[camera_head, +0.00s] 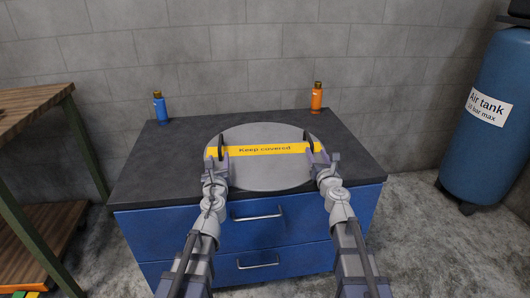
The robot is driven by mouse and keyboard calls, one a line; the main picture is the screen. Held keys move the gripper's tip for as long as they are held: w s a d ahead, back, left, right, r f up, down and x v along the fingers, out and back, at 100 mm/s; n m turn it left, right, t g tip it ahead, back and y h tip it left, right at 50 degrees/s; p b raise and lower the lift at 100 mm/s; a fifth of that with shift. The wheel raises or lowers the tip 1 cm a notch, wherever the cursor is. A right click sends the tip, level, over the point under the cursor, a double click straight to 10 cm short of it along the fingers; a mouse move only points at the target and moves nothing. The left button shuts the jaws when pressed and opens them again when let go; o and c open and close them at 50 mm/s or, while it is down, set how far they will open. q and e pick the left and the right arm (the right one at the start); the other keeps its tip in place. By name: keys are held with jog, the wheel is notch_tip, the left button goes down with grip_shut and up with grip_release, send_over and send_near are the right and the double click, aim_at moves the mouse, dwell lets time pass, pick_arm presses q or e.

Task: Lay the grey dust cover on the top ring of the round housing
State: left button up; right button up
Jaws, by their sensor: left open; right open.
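The grey dust cover (268,174) is a large round disc in the middle of the dark worktop, with a yellow strip reading "Keep covered" across it. A dark upright handle stands at each end of the strip. My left gripper (219,152) is open at the left handle. My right gripper (318,153) is open at the right handle. I cannot tell whether either touches its handle. The round housing and its top ring are not visible. I cannot tell whether they are under the cover.
The dark worktop (160,165) tops a blue drawer cabinet (170,230). A blue bottle (160,108) stands at the back left and an orange bottle (316,97) at the back right. A wooden table (30,108) is at the left. A blue air tank (490,140) stands at the right.

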aim_at(221, 136)
pick_arm(q)
jog(key=shift+w, duration=0.1)
jog(key=w, duration=0.4)
jog(key=w+a, duration=0.1)
jog(key=w, duration=0.6)
jog(key=shift+w+a, duration=0.25)
jog(key=shift+w, duration=0.15)
pick_arm(e)
jog(key=w, duration=0.5)
jog(key=w+a, duration=0.1)
jog(key=w, duration=0.1)
jog(key=shift+w, duration=0.4)
pick_arm(q)
jog(key=shift+c, duration=0.2)
jog(key=c, duration=0.8)
pick_arm(e)
jog(key=c, duration=0.8)
grip_shut()
pick_arm(q)
jog(key=shift+d, duration=0.15)
pick_arm(e)
jog(key=shift+a, duration=0.1)
